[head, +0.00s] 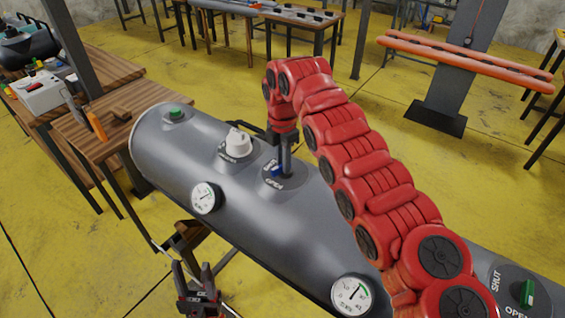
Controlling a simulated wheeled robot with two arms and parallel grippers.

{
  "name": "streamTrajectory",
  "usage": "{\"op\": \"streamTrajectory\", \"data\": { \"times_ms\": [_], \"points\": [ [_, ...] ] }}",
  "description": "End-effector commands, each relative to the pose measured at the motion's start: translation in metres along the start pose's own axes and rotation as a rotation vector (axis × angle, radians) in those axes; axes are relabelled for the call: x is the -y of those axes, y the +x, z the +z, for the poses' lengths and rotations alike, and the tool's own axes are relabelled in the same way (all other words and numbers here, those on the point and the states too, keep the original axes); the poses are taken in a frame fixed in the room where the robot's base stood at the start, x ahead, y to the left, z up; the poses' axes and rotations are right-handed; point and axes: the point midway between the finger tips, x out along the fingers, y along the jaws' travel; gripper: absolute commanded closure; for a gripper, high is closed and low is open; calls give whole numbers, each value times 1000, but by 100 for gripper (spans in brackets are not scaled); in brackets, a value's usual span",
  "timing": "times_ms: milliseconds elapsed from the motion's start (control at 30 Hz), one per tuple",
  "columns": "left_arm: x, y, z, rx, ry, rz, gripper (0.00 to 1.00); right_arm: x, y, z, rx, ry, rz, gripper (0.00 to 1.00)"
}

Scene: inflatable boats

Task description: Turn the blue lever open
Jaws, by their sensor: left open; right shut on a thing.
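The blue lever (277,171) sits on a dark round plate on top of the grey inflatable boat tube (245,225), with the word OPEN printed in front of it. My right arm reaches over the tube from the lower right. My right gripper (286,168) points down at the blue lever and is shut on it, hiding part of it. The lever's exact angle is hard to tell. My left gripper (198,285) is open and empty, low in front of the tube, apart from it.
The tube also carries a green cap (175,113), a white knob (236,143), two gauges (205,197) (351,296) and a green lever (527,292) marked SHUT and OPEN. A wooden table (108,120) stands at the left. Yellow floor lies open behind the tube.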

Motion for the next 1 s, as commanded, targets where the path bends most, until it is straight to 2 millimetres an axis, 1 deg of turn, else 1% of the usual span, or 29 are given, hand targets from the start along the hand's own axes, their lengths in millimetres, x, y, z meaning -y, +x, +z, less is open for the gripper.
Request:
{"op": "streamTrajectory", "data": {
  "times_ms": [200,400,600,1000],
  "points": [
    [0,-2,0,0,0,0,50,0,-2,2,3,-150,6,100],
    [0,-3,0,0,0,0,50,1,-2,2,3,-242,7,100],
    [0,-3,0,0,0,0,50,1,-2,2,4,-289,7,100],
    [0,-3,0,0,0,0,50,1,-3,2,5,-301,7,100]
  ]
}}
